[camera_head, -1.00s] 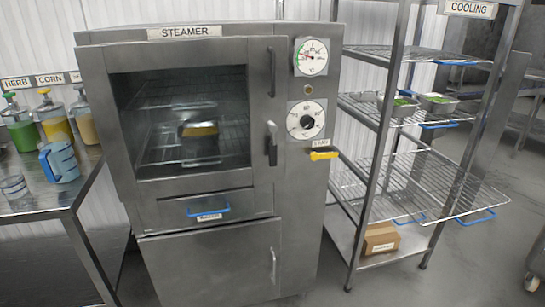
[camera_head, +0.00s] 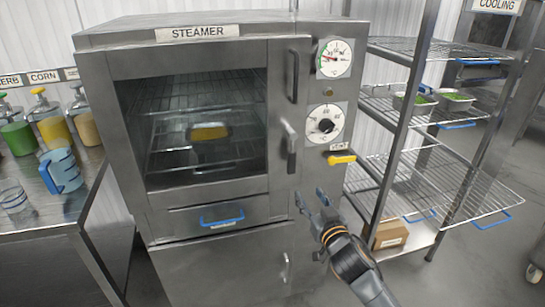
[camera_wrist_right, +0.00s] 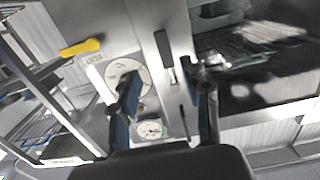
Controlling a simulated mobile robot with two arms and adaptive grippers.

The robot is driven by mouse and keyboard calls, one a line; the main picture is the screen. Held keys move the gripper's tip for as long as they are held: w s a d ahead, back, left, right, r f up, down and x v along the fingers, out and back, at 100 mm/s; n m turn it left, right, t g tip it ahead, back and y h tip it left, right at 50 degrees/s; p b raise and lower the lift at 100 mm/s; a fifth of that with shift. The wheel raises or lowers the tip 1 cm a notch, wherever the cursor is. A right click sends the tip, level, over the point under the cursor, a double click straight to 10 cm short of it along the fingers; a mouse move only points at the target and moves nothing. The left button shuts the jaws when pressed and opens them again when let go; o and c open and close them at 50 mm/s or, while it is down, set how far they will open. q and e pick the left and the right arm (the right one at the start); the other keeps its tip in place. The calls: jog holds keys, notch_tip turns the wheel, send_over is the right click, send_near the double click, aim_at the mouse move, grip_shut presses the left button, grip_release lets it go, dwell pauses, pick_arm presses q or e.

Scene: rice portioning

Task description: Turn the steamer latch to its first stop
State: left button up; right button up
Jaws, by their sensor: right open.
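The steamer latch (camera_head: 290,150) is a dark lever on the right side of the steamer door. Its handle hangs down from its pivot, close to vertical. It also shows in the right wrist view (camera_wrist_right: 165,65), where the picture is turned upside down. My right gripper (camera_head: 311,197) is open and empty in front of the steamer, a little below and to the right of the latch. In the right wrist view its two fingers (camera_wrist_right: 168,88) are spread, with the latch seen between them, apparently not touching. The steamer (camera_head: 120,150) has its windowed door shut. My left gripper is out of view.
A yellow handle (camera_head: 341,159) sticks out below the dial (camera_head: 325,124), right of the latch. A vertical door handle (camera_head: 295,75) is above it. The wire cooling rack (camera_head: 420,100) stands to the right, and a side table (camera_head: 60,220) to the left.

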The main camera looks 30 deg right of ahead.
aim_at(293, 162)
jog(key=shift+t, duration=0.3)
jog(key=x, duration=0.4)
jog(key=r+p+x, duration=0.1)
jog(key=x, duration=0.4)
jog(key=r+p+x, duration=0.1)
jog(key=x, duration=0.3)
jog(key=shift+w, duration=0.45)
grip_shut()
